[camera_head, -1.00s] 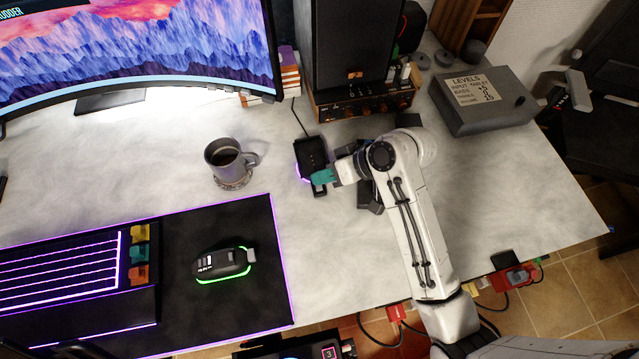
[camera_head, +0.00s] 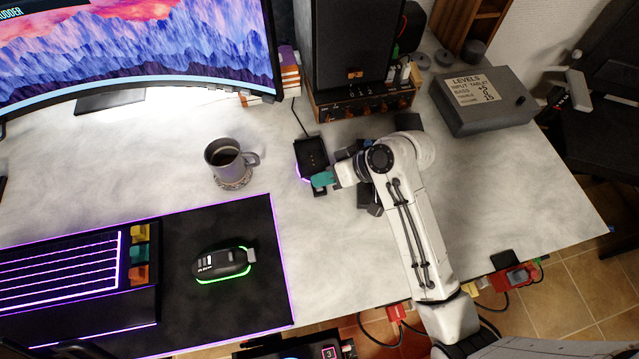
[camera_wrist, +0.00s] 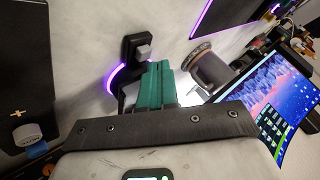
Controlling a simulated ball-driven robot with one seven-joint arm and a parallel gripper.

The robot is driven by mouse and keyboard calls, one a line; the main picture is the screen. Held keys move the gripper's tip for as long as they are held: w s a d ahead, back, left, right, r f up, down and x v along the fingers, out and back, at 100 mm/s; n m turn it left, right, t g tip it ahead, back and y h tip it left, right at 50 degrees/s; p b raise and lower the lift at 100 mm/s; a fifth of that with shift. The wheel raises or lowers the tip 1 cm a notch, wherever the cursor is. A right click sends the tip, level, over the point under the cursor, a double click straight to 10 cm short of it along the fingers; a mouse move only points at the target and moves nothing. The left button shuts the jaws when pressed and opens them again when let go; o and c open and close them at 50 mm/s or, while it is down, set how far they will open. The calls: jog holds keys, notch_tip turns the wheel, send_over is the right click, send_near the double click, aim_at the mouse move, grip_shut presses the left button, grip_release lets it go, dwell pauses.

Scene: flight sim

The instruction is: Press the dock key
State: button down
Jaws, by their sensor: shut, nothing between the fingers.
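The dock (camera_head: 311,153) is a small black block with a purple glowing rim, on the desk right of the mug. Its key is a grey block on a dark tab, seen just beyond my fingertips in the wrist view (camera_wrist: 144,52). In the head view only a small part of it (camera_head: 319,191) shows beside my fingers. My gripper (camera_head: 321,180) has teal fingers, shut and empty, at the dock's near end. In the wrist view the fingers (camera_wrist: 156,86) hide much of the dock. Whether they touch the key I cannot tell.
A grey mug (camera_head: 223,160) stands on a coaster left of the dock. The mouse (camera_head: 221,263) lies on a dark mat at front left. The amplifier (camera_head: 362,103) and a grey levels box (camera_head: 482,100) stand at the back.

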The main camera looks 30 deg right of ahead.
aim_at(323, 189)
jog(key=shift+f, duration=0.45)
dwell(0.4)
jog(key=shift+r, duration=0.15)
jog(key=shift+r+p, duration=0.8)
jog(key=shift+p, duration=0.15)
notch_tip(323, 189, up, 6)
jog(key=p, duration=0.6)
jog(key=shift+s, duration=0.1)
jog(key=s+f+h, duration=0.1)
jog(key=s, duration=0.2)
jog(key=s+d+f+g+h, duration=0.1)
jog(key=s, duration=0.2)
jog(key=s+f+g, duration=0.1)
jog(key=s, duration=0.2)
jog(key=shift+s+d+f+h, duration=0.1)
jog(key=shift+s+d+h, duration=0.05)
jog(key=shift+d+h, duration=0.2)
jog(key=s+d+m+g+h, duration=0.1)
jog(key=s+d+g+h, duration=0.1)
jog(key=s, duration=0.9)
jog(key=shift+s+d+r+g+h, duration=0.35)
jog(key=shift+d+h, duration=0.5)
jog(key=shift+d, duration=0.35)
